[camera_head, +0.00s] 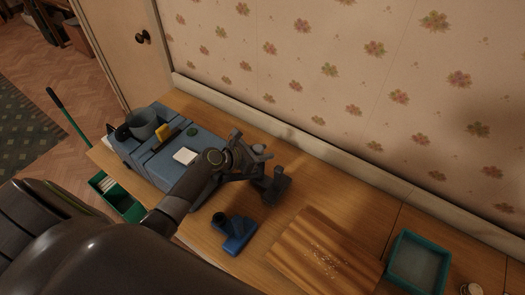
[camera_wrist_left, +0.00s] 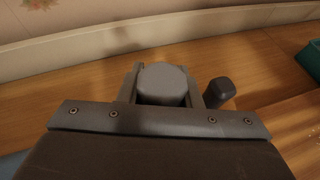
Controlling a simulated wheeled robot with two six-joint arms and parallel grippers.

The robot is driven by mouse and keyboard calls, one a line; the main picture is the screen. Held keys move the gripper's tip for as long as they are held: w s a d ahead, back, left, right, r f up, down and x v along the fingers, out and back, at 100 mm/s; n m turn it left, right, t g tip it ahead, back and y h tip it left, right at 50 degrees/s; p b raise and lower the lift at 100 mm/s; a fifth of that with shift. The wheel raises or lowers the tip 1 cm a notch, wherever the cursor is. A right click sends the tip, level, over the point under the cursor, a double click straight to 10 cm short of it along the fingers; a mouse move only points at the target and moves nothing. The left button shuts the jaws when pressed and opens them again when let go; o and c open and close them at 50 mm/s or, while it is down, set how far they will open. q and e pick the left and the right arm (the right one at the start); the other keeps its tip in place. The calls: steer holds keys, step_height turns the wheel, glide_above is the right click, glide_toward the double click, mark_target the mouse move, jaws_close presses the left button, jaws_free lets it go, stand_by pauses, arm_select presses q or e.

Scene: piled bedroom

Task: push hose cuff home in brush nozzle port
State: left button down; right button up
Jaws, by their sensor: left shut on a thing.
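The blue brush nozzle (camera_head: 238,238) lies on the wooden table, with its dark round port (camera_head: 219,218) at its upper left end. My left gripper (camera_head: 262,166) is above the table, up and to the right of the nozzle and apart from it. It is shut on a grey rounded piece, seemingly the hose cuff (camera_head: 259,150). In the left wrist view the cuff (camera_wrist_left: 163,84) sits between the fingers. The rest of the hose cannot be made out. My right gripper is not in view.
A blue-grey machine (camera_head: 150,160) with a grey cup stands left of my arm. A striped wooden board (camera_head: 300,235) with crumbs and a teal tray (camera_head: 392,270) lie to the right. The wall skirting (camera_head: 330,155) bounds the table's back. A dark stub (camera_wrist_left: 218,92) shows right of the fingers.

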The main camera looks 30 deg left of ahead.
mark_target(262, 171)
arm_select(q)
steer(key=shift+f+b, duration=2.3)
steer(key=shift+f, duration=0.5)
steer(key=shift+f, duration=0.15)
steer(key=shift+f, duration=0.4)
steer(key=shift+f, duration=0.5)
steer(key=shift+s+f, duration=0.1)
steer(key=shift+f, duration=0.75)
steer(key=c, duration=0.9)
jaws_free()
steer(key=shift+c, duration=0.2)
